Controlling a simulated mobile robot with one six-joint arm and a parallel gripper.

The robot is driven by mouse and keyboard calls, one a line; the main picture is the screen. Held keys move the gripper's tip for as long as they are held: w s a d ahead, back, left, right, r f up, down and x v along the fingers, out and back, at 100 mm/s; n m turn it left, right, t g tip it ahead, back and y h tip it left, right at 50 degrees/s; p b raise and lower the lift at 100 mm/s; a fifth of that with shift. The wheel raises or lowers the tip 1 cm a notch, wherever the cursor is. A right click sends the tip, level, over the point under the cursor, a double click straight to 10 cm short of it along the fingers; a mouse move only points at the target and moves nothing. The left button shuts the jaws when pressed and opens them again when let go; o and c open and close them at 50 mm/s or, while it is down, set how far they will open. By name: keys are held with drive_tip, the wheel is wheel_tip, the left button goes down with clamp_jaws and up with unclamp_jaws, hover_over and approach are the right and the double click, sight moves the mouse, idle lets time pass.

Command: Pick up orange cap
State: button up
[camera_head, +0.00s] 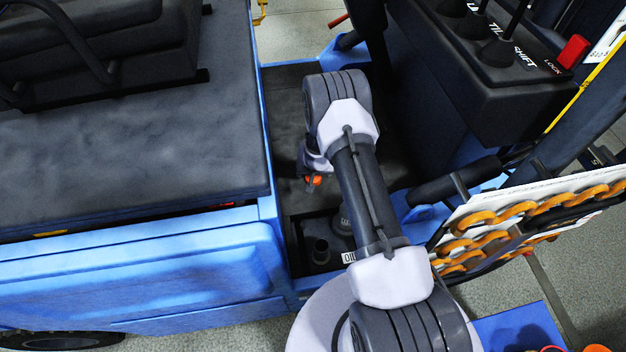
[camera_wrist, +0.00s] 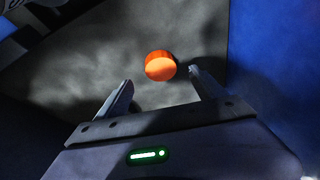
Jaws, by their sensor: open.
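The orange cap (camera_wrist: 160,66) is round and lies on the dark grey floor of the blue vehicle in the wrist view. In the head view the orange cap (camera_head: 313,180) is a small orange patch beside my gripper, partly hidden by it. My gripper (camera_wrist: 158,86) is open, with one finger to the left of the cap and one to the right, both a little nearer the camera. The fingers do not appear to touch the cap. In the head view my gripper (camera_head: 312,170) is mostly hidden under my arm.
A blue wall (camera_wrist: 270,60) stands right of the cap in the wrist view. In the head view a black seat base (camera_head: 130,150) is at left and a lever console (camera_head: 490,60) at right. A recess with an OIL label (camera_head: 349,257) lies nearer, and orange chain (camera_head: 500,215) hangs at right.

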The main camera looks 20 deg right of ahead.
drive_tip(key=x, duration=0.5)
drive_tip(key=shift+w+f+b, duration=0.25)
drive_tip(key=shift+b, duration=0.05)
drive_tip(key=shift+c, duration=0.2)
drive_tip(key=c, duration=1.4)
